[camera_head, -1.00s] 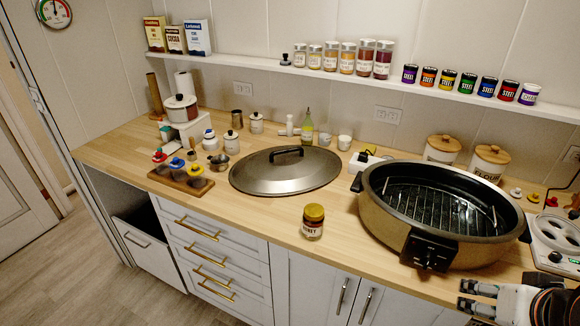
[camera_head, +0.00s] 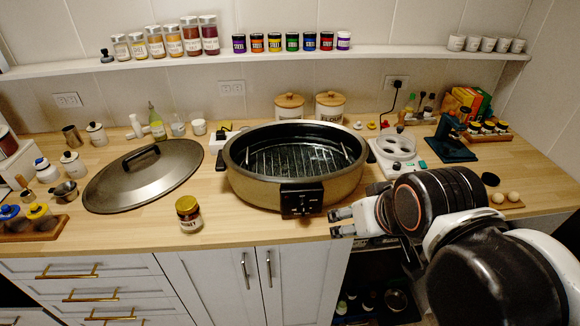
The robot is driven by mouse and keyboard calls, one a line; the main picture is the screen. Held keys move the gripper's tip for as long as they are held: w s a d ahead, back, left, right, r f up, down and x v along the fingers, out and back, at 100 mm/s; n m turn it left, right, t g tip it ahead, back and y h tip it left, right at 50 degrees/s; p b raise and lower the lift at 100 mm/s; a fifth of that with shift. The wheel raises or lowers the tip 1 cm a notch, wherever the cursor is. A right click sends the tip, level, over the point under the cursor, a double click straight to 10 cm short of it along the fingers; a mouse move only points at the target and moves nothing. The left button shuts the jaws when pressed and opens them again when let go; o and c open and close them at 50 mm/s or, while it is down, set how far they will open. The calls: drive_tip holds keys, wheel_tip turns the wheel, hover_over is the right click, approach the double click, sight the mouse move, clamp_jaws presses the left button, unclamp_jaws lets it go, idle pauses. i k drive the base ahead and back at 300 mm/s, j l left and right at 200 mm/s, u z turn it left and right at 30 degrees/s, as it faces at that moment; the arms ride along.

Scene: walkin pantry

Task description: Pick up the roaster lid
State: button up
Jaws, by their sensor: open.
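The roaster lid (camera_head: 121,186) is an oval grey metal dome with a black handle (camera_head: 141,156) on top. It lies on the wooden counter at the left. The roaster base (camera_head: 258,184) stands uncovered to its right, with a wire rack inside and a black control box in front. My gripper (camera_head: 335,222) is at the counter's front edge, right of the control box and well apart from the lid. Its fingers point left; they are open with nothing between them.
A honey jar (camera_head: 189,214) stands between lid and roaster near the front edge. A white pot (camera_head: 72,165) and small cups crowd the lid's left. A shelf (camera_head: 290,56) of jars runs above.

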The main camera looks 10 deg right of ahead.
sight(144, 175)
drive_tip(key=i+j, duration=0.15)
drive_tip(key=j, duration=0.25)
drive_tip(key=i+j, duration=0.15)
drive_tip(key=j, duration=0.25)
drive_tip(key=i+j+z, duration=0.1)
drive_tip(key=j, duration=0.3)
drive_tip(key=i+j, duration=0.15)
drive_tip(key=j, duration=0.3)
drive_tip(key=i+j, duration=0.15)
drive_tip(key=j, duration=0.25)
drive_tip(key=i+j, duration=0.15)
drive_tip(key=j, duration=0.25)
drive_tip(key=z, duration=0.05)
